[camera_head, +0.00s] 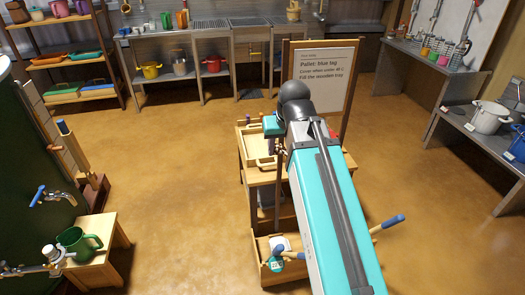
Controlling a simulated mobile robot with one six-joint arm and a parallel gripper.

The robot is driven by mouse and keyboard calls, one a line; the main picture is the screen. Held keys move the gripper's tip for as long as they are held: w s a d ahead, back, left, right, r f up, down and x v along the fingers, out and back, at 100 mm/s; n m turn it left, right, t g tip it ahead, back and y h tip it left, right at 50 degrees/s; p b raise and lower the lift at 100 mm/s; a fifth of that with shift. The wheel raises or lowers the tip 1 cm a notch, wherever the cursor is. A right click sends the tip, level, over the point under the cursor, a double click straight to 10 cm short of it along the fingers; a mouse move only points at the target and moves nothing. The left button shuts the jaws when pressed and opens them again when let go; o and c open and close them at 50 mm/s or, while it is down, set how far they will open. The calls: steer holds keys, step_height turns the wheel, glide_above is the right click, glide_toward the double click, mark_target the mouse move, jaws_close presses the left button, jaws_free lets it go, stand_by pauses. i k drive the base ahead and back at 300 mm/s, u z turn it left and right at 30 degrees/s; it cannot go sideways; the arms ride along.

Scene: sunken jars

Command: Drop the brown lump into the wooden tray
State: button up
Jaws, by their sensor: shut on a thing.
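The wooden tray (245,151) has a pale raised rim and handles and lies on a small wooden table in the middle, partly behind my arm. My gripper (281,141) is over the tray's right side, mostly hidden by my own dark wrist and teal arm. It is shut on a thin dark rod-like thing (279,165) that hangs down in front of the table. What this thing is, and whether it touches anything, I cannot tell. I cannot make out the brown lump.
A sign (322,72) stands behind the table. A low wooden box (266,277) with a white jar and blue-handled tool stands in front. At left are a green tank (30,150) with taps and a stool with a green mug (76,243). Open floor lies on both sides.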

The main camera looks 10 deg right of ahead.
mark_target(264, 147)
steer(key=z, duration=0.4)
steer(key=k, duration=0.2)
steer(key=u, duration=1.95)
steer(key=i, duration=2.1)
steer(key=u, duration=0.05)
